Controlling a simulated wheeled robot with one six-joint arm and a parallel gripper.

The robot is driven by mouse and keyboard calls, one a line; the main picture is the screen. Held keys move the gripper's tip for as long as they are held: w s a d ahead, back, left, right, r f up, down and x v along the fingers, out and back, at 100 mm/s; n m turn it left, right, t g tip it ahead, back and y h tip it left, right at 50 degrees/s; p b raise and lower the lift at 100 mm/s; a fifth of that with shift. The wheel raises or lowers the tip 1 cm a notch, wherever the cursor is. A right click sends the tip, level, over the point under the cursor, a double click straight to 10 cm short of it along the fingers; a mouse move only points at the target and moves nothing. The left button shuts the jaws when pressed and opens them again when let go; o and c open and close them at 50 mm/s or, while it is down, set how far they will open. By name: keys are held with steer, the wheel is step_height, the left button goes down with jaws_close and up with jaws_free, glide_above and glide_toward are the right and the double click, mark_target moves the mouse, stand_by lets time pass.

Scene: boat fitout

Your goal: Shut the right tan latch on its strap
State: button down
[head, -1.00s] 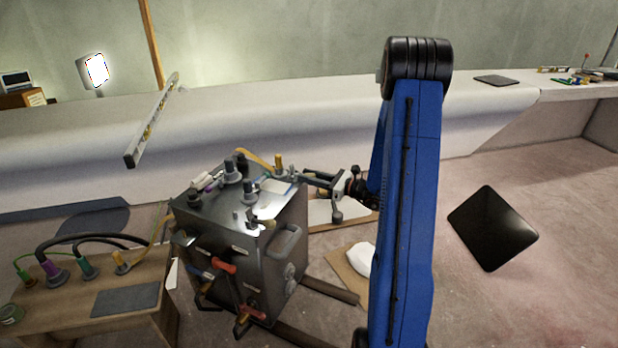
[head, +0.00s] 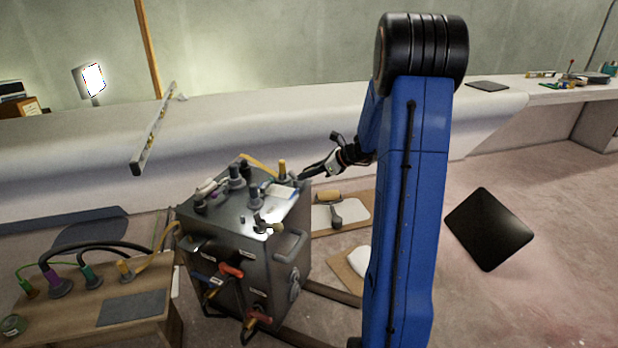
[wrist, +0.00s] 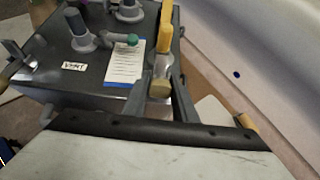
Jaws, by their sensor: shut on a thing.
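A grey metal box (head: 225,222) stands on the floor, its top crowded with fittings. The strap cannot be told apart clearly.
A white label card (wrist: 124,62) and grey fittings (wrist: 80,32) lie close left of the fingers. A wooden bench (head: 60,308) with cabled plugs stands left. A board with a roller (head: 328,197) lies right of the box. The pale hull ledge (head: 230,120) runs behind.

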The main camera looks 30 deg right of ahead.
mark_target(295, 175)
steer(key=shift+w+a+r+g+h, duration=0.2)
steer(key=shift+w+r+g+h, duration=0.2)
steer(key=shift+g, duration=0.2)
steer(key=shift+w+a+r+g+h, duration=0.2)
steer(key=shift+w+r+g+h, duration=0.1)
steer(key=shift+g+h, duration=0.25)
steer(key=shift+w+a+r+g+h, duration=0.1)
steer(key=shift+w+a+g+h, duration=0.1)
steer(key=shift+w+g+h, duration=0.3)
steer(key=shift+w+a+r+g+h, duration=0.1)
steer(key=shift+a+g+h, duration=0.1)
steer(key=shift+g, duration=0.45)
steer(key=shift+w+a+g+h, duration=0.3)
steer(key=shift+g+h, duration=0.2)
steer(key=shift+g, duration=0.25)
steer(key=shift+w+a+g+h, duration=0.2)
steer(key=shift+w+g+h, duration=0.25)
steer(key=shift+g, duration=0.3)
steer(key=c, duration=1.4)
jaws_free()
steer(key=shift+c, duration=0.2)
